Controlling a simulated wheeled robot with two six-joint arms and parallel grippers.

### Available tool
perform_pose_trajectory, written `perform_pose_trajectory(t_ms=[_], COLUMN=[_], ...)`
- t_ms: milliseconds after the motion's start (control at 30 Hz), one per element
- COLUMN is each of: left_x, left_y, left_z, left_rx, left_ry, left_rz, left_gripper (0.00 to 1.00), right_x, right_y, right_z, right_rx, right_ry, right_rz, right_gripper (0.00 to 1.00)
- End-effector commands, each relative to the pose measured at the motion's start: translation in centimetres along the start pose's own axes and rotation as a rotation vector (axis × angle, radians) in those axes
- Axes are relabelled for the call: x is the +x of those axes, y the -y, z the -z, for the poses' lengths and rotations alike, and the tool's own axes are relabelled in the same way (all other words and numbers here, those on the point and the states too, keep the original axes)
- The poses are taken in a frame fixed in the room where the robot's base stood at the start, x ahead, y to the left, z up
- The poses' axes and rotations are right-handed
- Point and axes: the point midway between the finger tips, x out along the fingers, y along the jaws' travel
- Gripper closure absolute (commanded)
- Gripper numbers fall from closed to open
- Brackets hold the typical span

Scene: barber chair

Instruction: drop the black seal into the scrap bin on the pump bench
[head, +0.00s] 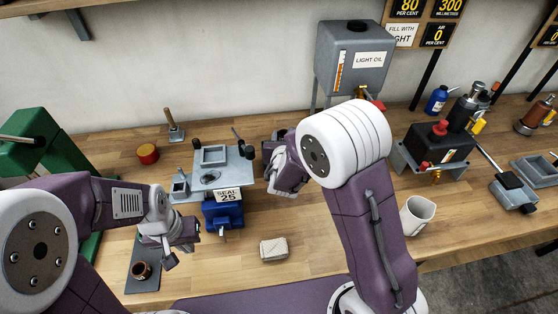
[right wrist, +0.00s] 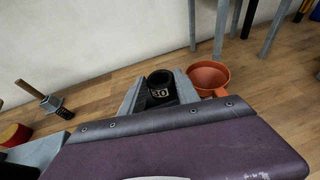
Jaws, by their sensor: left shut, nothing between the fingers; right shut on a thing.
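The black seal (right wrist: 161,88), marked 30, is held between the grey fingers of my right gripper (right wrist: 160,93) in the right wrist view. It appears above the wooden bench. In the head view my right gripper (head: 279,140) is right of the grey-topped vise, and my wrist hides most of the seal. My left gripper (head: 170,250) is shut and empty at the left front of the bench. No container is clearly labelled as the scrap bin. A pale open-topped container (head: 417,214) stands at the right front, and an orange-red round vessel (right wrist: 208,77) is just right of the seal.
A blue vise (head: 222,213) with a SEAL 25 card is left of my right gripper. The light oil tank (head: 352,62) stands behind. A black pump unit (head: 439,145) is at the right. A folded cloth (head: 273,249) lies near the front edge, with bare wood around it.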

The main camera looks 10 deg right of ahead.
Motion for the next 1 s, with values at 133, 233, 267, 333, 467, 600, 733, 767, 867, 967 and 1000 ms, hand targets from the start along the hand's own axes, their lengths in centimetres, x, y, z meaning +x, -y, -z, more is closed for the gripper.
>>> perform_pose_trajectory(t_ms=[133, 233, 267, 333, 467, 600, 733, 767, 867, 967, 1000], left_x=[0.0, 0.0, 0.0, 0.0, 0.1, 0.6, 0.9, 0.9, 0.9, 1.0, 1.0], left_y=[0.0, 0.0, 0.0, 0.0, 0.0, 0.0, 0.0, 0.0, 0.0, 0.0, 0.0], left_z=[0.0, 0.0, 0.0, 0.0, 0.0, -0.1, -0.1, -0.1, -0.1, -0.1, -0.1], left_rx=[0.0, 0.0, 0.0, 0.0, 0.0, 0.0, 0.0, 0.0, 0.0, 0.0, 0.0], left_ry=[0.0, 0.0, 0.0, 0.0, 0.0, 0.0, 0.0, 0.0, 0.0, 0.0, 0.0], left_rz=[0.0, 0.0, 0.0, 0.0, 0.0, 0.0, 0.0, 0.0, 0.0, 0.0, 0.0], left_gripper=[1.0, 1.0, 1.0, 1.0, 1.0, 1.0, 1.0, 1.0, 1.0, 1.0, 1.0], right_x=[0.0, 0.0, 0.0, 0.0, -0.3, -2.8, -5.8, -6.4, -8.0, -8.9, -9.0], right_y=[0.0, 0.0, 0.0, 0.0, 0.0, -0.1, -0.2, -0.2, -0.1, 0.0, 0.0], right_z=[-0.1, -0.1, 0.0, -0.1, 0.0, 0.1, 0.0, 0.0, -0.1, 0.0, 0.0], right_rx=[0.0, 0.0, 0.0, 0.0, 0.0, 0.0, -0.001, 0.001, 0.0, 0.0, 0.001], right_ry=[0.0, 0.0, 0.0, 0.0, 0.0, 0.001, 0.001, 0.002, 0.001, 0.0, 0.0], right_rz=[0.0, 0.0, 0.0, 0.0, 0.0, -0.004, -0.005, -0.005, -0.003, -0.001, -0.001], right_gripper=[0.37, 0.37, 0.37, 0.37, 0.37, 0.37, 0.37, 0.37, 0.37, 0.37, 0.37])
